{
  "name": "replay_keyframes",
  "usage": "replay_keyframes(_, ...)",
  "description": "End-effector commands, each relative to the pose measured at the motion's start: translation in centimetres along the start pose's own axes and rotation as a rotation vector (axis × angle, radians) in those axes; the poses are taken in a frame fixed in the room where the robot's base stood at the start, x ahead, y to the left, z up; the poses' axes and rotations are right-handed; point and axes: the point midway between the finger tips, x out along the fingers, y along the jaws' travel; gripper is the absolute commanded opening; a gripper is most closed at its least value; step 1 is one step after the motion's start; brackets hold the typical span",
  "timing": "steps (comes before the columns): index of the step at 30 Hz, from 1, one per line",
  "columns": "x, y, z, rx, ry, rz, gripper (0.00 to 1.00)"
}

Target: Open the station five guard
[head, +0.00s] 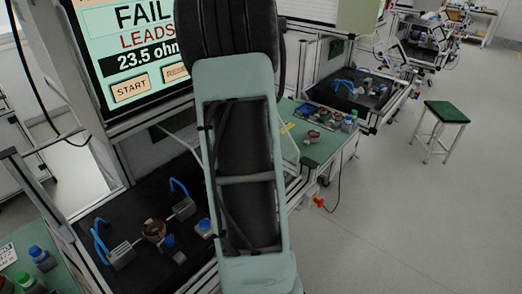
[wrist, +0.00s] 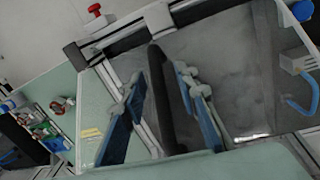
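My gripper (wrist: 157,77) is open in the wrist view, with one blue finger on each side of a black bar (wrist: 161,95). Gaps show between the bar and both fingers, so I cannot see contact. The bar looks like a guard handle, near a metal frame (wrist: 110,40) and a grey see-through panel (wrist: 225,65). In the head view my arm covers the gripper and the bar. The near station has a screen (head: 145,50) reading FAIL LEADS 23.5 ohm. Its dark bed (head: 90,220) holds a copper-wound stator (head: 153,230). No station number is readable.
A red knob (wrist: 95,9) sits by the frame; one also shows in the head view (head: 318,202). A green side table (head: 325,150) with small parts stands right of my arm. A green stool (head: 446,112) stands farther off. The grey floor at right is open.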

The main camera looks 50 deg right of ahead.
Motion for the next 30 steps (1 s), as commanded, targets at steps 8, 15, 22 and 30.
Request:
replay_keyframes(8,-0.5,0.0,0.0,0.000,0.000,0.000,0.28)
replay_keyframes(15,-4.7,0.0,-0.1,-0.001,0.003,0.002,0.28)
replay_keyframes(22,-9.4,0.0,-0.1,0.000,0.002,0.002,0.28)
replay_keyframes(30,-11.9,0.0,0.0,0.000,0.000,0.001,0.28)
